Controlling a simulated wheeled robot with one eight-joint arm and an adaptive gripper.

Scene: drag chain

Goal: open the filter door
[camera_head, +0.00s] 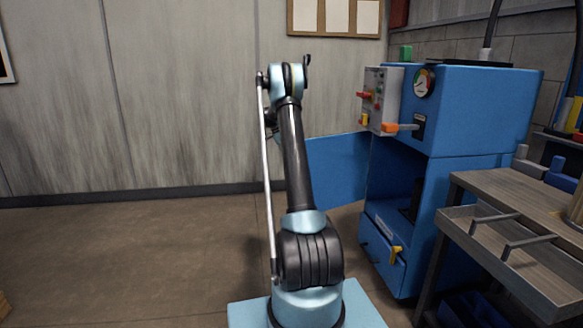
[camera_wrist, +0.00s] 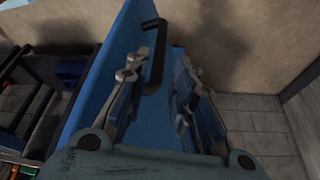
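The filter door is a flat blue panel (camera_head: 337,167) standing swung out to the left of the blue cabinet (camera_head: 477,112) in the head view. In the wrist view the door (camera_wrist: 112,65) runs up through the picture and carries a black bar handle (camera_wrist: 157,62). My gripper (camera_wrist: 161,75) is open, with one finger on each side of the handle's lower end. I see gaps beside the handle; whether it touches a finger I cannot tell. In the head view my arm hides the gripper and handle.
A control box (camera_head: 381,98) with an orange-tipped lever (camera_head: 397,127) is on the cabinet front. A lower drawer with a yellow handle (camera_head: 396,254) is below the opening. A workbench (camera_head: 520,188) stands at right.

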